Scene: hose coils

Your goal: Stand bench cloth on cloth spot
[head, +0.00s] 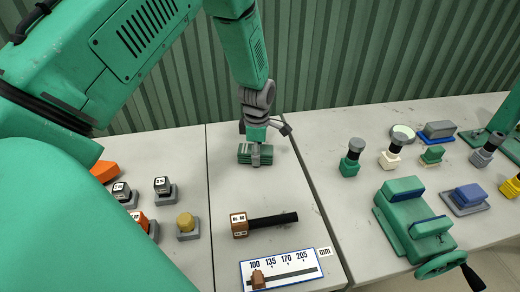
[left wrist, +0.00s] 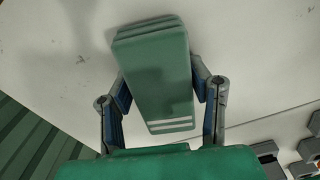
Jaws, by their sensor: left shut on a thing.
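The bench cloth (head: 247,154) is a folded green stack at the back of the middle bench section. In the left wrist view the cloth (left wrist: 158,75) is long, layered and has two white stripes near its close end. My left gripper (head: 257,150) is shut on it from above, with one finger (left wrist: 210,100) along each side. I cannot tell whether the cloth touches the bench or hangs just above it. I cannot make out a marked cloth spot. My right gripper is not in view.
A black-handled hammer-like tool (head: 272,219) and a white scale plate (head: 285,270) lie in front. A green vise (head: 408,222) stands right, among small blocks such as a blue one (head: 468,195). A yellow knob (head: 186,222) stands left. Bench around the cloth is clear.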

